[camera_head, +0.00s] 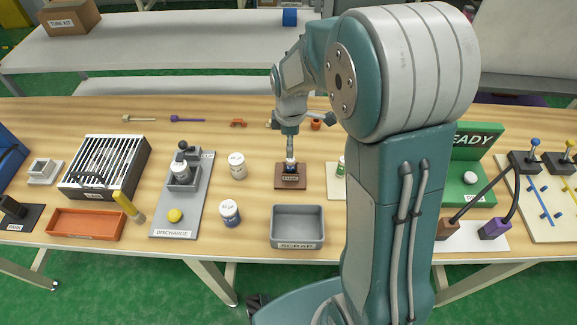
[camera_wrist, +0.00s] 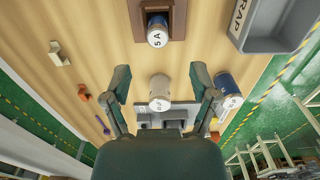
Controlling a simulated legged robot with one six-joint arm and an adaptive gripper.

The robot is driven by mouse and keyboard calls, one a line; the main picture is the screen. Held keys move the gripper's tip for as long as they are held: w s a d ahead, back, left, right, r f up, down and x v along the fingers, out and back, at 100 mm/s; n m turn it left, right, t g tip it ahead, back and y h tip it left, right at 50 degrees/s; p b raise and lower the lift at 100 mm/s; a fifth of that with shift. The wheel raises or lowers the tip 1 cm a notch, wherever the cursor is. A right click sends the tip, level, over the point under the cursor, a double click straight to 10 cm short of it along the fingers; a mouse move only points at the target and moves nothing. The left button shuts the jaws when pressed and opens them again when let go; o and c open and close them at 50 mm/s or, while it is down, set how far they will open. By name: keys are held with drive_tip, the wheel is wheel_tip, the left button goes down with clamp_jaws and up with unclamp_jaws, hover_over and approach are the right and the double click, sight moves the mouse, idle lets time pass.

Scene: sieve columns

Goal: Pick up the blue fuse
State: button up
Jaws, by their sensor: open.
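The grey SCRAP bin (camera_head: 297,240) stands just in front of the block. The grey DISCHARGE plate (camera_head: 178,222) lies farther left. My arm hides part of the table right.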

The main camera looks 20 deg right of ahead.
sight(290, 160)
drive_tip(key=f, duration=0.2)
drive_tip(key=shift+d+f, duration=0.35)
drive_tip(key=shift+d, duration=0.05)
drive_tip(key=f, duration=0.2)
drive_tip(key=a+f, duration=0.1)
drive_tip(key=f, duration=0.1)
drive_tip(key=shift+w+f, duration=0.15)
drive_tip(key=shift+f, duration=0.2)
drive_tip(key=shift+d, duration=0.2)
drive_tip(key=c, duration=0.4)
clamp_jaws()
